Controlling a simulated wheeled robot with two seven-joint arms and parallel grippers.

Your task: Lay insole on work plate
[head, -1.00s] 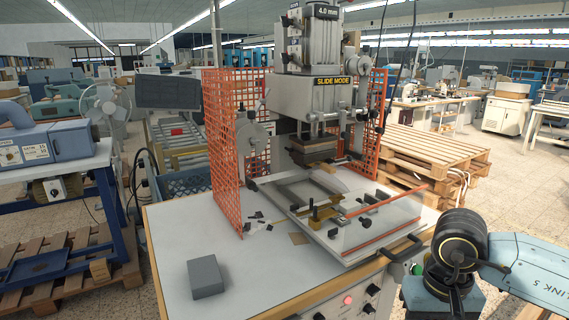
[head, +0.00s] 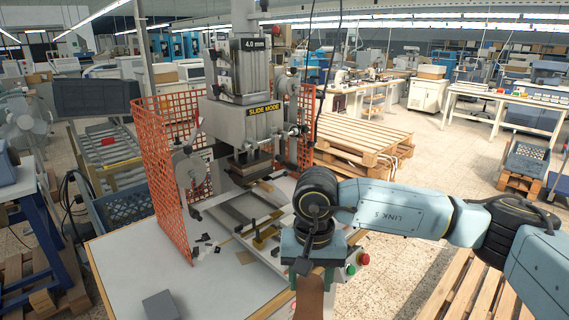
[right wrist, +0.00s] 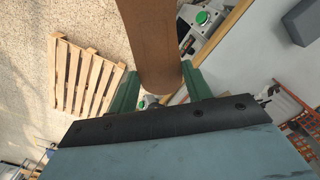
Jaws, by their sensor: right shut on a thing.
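A long brown insole (head: 309,298) hangs down from my right gripper (head: 310,266) in the head view, its lower end cut off by the frame. In the right wrist view the insole (right wrist: 154,45) sits between the green fingers of my right gripper (right wrist: 161,90), which are shut on it. The press's pale work plate (head: 277,250) lies to the left of and behind the gripper, partly hidden by my arm. A brass-coloured fixture (head: 264,239) and dark clamps stand on it. The insole is apart from the plate. My left gripper is not in view.
The stamping press (head: 250,125) rises behind the plate, with an orange mesh guard (head: 163,165) at its left. A grey block (head: 161,306) lies on the white table (head: 205,280). Wooden pallets (head: 365,140) stand behind my arm. The table's front left is mostly clear.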

